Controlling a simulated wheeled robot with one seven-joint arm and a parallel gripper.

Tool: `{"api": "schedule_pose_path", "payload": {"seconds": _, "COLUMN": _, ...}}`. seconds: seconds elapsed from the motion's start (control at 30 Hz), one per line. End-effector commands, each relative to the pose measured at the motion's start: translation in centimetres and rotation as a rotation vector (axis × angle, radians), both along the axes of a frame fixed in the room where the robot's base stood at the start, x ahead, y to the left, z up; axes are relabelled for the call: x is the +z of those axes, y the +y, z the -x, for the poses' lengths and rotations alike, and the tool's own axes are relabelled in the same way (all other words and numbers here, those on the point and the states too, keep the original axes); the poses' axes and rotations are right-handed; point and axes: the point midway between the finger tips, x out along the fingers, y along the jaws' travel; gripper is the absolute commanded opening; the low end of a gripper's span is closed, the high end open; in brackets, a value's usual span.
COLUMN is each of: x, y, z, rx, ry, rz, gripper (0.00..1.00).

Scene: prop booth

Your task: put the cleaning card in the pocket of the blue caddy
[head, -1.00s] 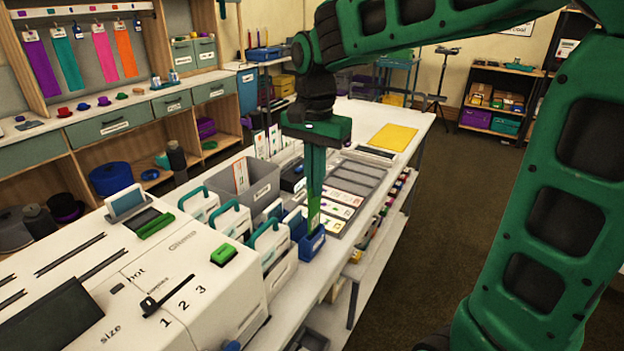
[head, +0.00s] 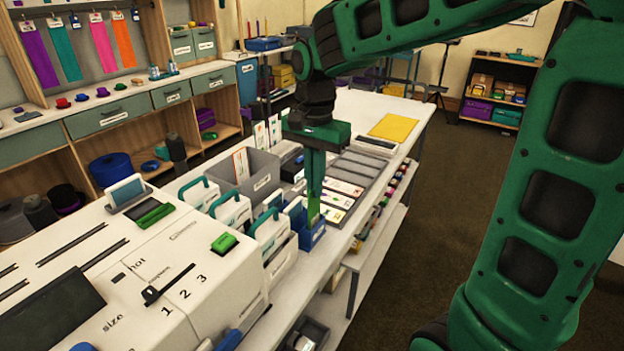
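The blue caddy (head: 318,236) is a small open box at the right end of a row of white holders on the long white table in the head view. My gripper (head: 313,214) points straight down at it. Its long green fingers look close together, and their tips overlap the caddy's opening in the picture. I cannot tell whether the tips are inside the pocket or in front of it. No cleaning card can be made out between the fingers, so whether they hold one is unclear.
White holders with teal handles (head: 268,235) stand left of the caddy. A grey bin (head: 240,172) is behind it, and a grey tray of cards (head: 338,200) lies close on its right. A white machine (head: 170,270) fills the front left. A yellow sheet (head: 393,128) lies at the far end.

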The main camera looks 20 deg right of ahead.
Motion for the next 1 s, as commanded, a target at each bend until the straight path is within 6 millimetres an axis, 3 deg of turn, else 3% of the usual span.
{"api": "schedule_pose_path", "payload": {"seconds": 1.0, "x": -2.7, "y": 0.0, "z": 0.0, "rx": 0.0, "ry": 0.001, "rz": 0.001, "gripper": 0.0}}
